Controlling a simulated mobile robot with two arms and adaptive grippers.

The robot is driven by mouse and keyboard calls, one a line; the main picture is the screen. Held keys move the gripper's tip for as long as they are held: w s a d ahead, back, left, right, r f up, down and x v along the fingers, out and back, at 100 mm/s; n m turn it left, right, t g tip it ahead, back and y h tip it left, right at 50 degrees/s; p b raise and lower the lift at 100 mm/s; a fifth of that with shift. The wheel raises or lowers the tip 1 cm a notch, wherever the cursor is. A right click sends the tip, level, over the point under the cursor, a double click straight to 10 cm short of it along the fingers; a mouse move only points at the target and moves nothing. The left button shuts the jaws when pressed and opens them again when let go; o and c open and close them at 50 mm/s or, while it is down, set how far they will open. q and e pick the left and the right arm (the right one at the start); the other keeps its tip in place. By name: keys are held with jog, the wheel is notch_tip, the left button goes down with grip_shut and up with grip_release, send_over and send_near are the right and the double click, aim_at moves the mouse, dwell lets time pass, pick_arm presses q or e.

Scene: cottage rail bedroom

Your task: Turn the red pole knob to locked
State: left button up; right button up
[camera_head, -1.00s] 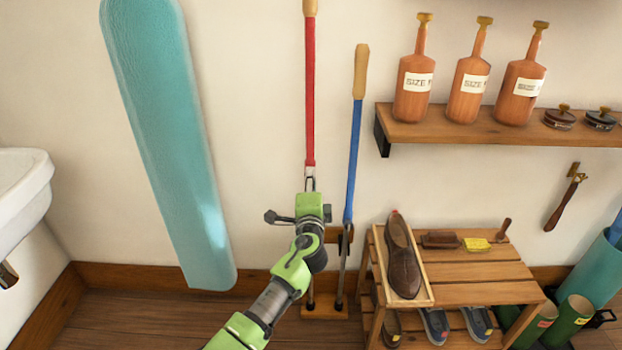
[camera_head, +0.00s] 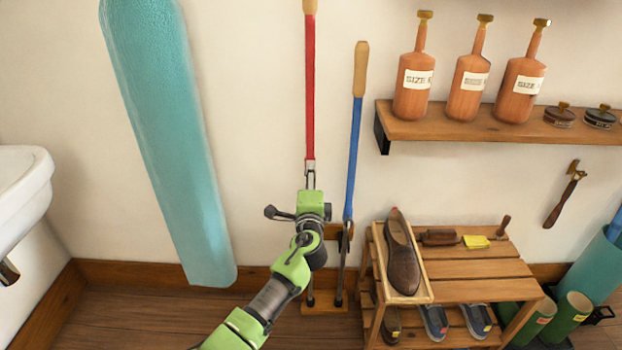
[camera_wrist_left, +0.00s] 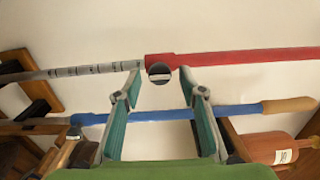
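The red pole (camera_head: 310,90) leans upright against the wall, with a wooden grip on top. In the left wrist view the red pole (camera_wrist_left: 250,57) runs across the top, and its red collar meets a grey marked shaft. The round dark knob (camera_wrist_left: 159,72), with a pale bar across its face, sits on the collar. My left gripper (camera_head: 311,178) is at the pole's lower part and hides the knob in the head view. In the wrist view my left gripper (camera_wrist_left: 160,77) is open, its fingers on either side of the knob with visible gaps. My right gripper is not in view.
A blue pole (camera_head: 354,150) stands close to the right. A wooden shoe rack (camera_head: 470,270) and a wall shelf (camera_head: 450,130) with several bottles are further right. A tall teal board (camera_head: 165,140) leans at the left; a white basin (camera_head: 22,190) is beyond it.

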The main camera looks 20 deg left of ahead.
pick_arm(q)
jog(key=v, duration=1.2)
dwell(0.3)
